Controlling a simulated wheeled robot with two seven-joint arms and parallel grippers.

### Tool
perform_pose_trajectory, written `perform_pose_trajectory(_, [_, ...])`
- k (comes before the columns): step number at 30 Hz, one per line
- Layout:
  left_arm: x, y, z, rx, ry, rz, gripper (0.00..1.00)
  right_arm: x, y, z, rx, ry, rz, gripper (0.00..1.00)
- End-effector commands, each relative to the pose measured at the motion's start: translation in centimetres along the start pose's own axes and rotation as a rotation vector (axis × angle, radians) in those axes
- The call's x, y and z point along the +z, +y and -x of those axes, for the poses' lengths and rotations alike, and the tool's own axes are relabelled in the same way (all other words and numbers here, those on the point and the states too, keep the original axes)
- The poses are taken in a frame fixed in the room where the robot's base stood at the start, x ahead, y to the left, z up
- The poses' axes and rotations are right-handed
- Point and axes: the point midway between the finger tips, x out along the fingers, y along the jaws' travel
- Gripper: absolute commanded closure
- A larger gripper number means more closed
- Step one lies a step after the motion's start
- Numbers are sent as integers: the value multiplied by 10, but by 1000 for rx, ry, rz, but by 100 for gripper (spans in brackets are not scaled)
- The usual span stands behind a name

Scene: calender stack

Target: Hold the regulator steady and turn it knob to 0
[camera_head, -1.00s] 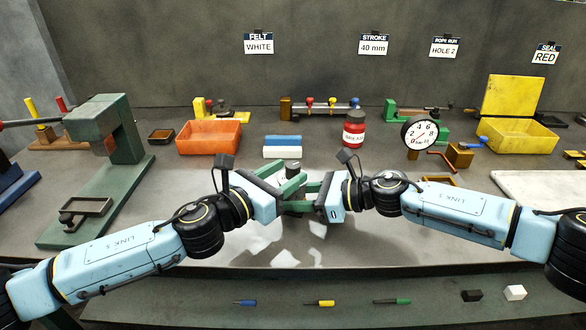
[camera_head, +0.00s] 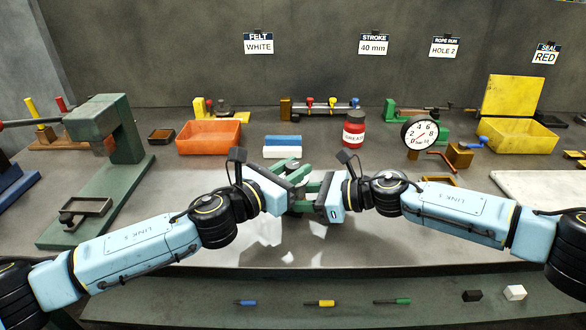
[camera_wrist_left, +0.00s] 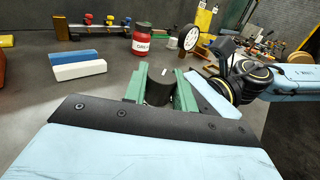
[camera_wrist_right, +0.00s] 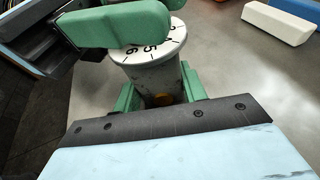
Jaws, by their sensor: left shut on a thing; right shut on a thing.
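The regulator is a grey cylinder (camera_wrist_right: 155,78) with a white dial (camera_wrist_right: 160,42) on top, marked with black numbers; 5 and 6 show in the right wrist view. Its dark knob (camera_wrist_left: 158,92), with a small white mark, sits between the left fingers in the left wrist view. My left gripper (camera_head: 296,182) is shut on the knob from above the dial. My right gripper (camera_head: 312,197) is shut on the regulator's body below the dial. The left fingers (camera_wrist_right: 115,27) hide the knob and part of the dial in the right wrist view. The 0 mark is not visible.
A round gauge (camera_head: 420,133) stands behind my right arm, beside a red can (camera_head: 354,128). White and blue blocks (camera_head: 282,152) lie behind the grippers. An orange bin (camera_head: 208,137) and a green press (camera_head: 105,130) are at left. The bench in front of the grippers is clear.

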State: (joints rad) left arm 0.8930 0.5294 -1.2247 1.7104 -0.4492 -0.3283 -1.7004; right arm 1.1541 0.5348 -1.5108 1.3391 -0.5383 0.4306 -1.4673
Motion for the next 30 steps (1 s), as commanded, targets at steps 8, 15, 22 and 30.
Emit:
perform_pose_trajectory(8, [0, -1, -1, 69, 0, 0, 96, -2, 1, 0, 2, 3, -1, 71])
perform_pose_trajectory(15, [0, -2, -1, 233, -1, 2, 96, -2, 1, 0, 2, 2, -1, 71])
perform_pose_trajectory(22, [-1, -2, -1, 414, 1, 2, 96, -2, 1, 0, 3, 2, -1, 71])
perform_pose_trajectory(30, [-1, -1, -1, 578, 1, 1, 96, -2, 1, 0, 3, 2, -1, 71])
